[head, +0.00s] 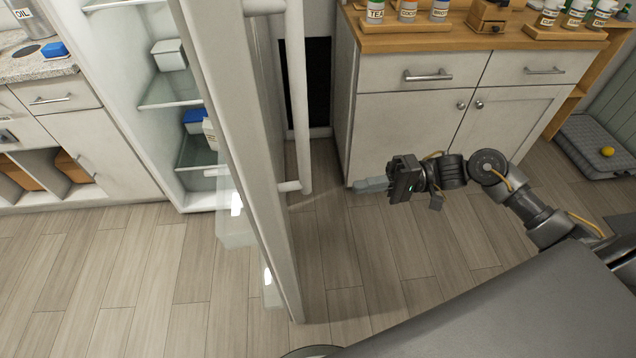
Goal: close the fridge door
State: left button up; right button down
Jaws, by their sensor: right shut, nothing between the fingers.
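The fridge door (225,110) stands wide open in the head view, seen nearly edge-on and swung out toward me. Its long vertical handle (300,110) is on the door's right side. The open fridge interior (165,120) with glass shelves shows to the left of the door. My right gripper (370,185) is to the right of the door and handle, in front of the cabinet. Its fingers are shut, empty and point left toward the handle's lower end, with a gap between. My left gripper is not in view.
A cabinet (405,110) with a wooden top carrying labelled jars stands behind my right gripper. A counter with drawers (60,110) is at the left. A grey pet bed (600,145) with a yellow ball (607,151) lies at the right. The floor left of the door is clear.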

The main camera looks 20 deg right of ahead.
jog(key=w+a+p, duration=0.1)
jog(key=w+a, duration=0.1)
jog(key=a, duration=1.1)
jog(key=shift+w+a+f, duration=0.15)
jog(key=shift+a+f, duration=0.2)
jog(key=shift+f, duration=0.05)
